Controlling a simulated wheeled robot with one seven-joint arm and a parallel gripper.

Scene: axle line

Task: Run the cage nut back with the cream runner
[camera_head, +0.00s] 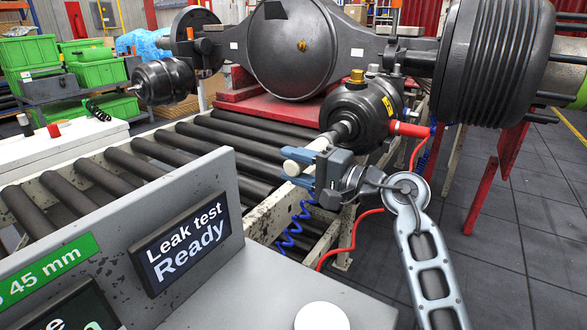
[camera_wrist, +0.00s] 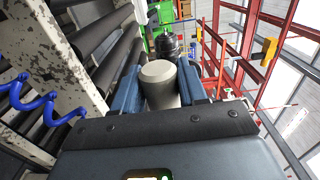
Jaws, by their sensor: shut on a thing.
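The cream runner (camera_head: 296,166) is a pale short cylinder. My gripper (camera_head: 292,157) is shut on it, with blue fingers on both sides; the runner also shows between the fingers in the wrist view (camera_wrist: 160,88). The runner's far end points at the stem of a black brake chamber (camera_head: 358,108) under the axle, and seems to meet it in the head view.
A roller conveyor (camera_head: 190,150) lies left of my gripper, with the axle housing (camera_head: 290,50) on red supports behind. A red fitting with a red hose (camera_head: 409,129) sits right of the chamber. A blue coiled hose (camera_head: 292,232) hangs below. A "Leak test Ready" panel (camera_head: 180,240) stands in front.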

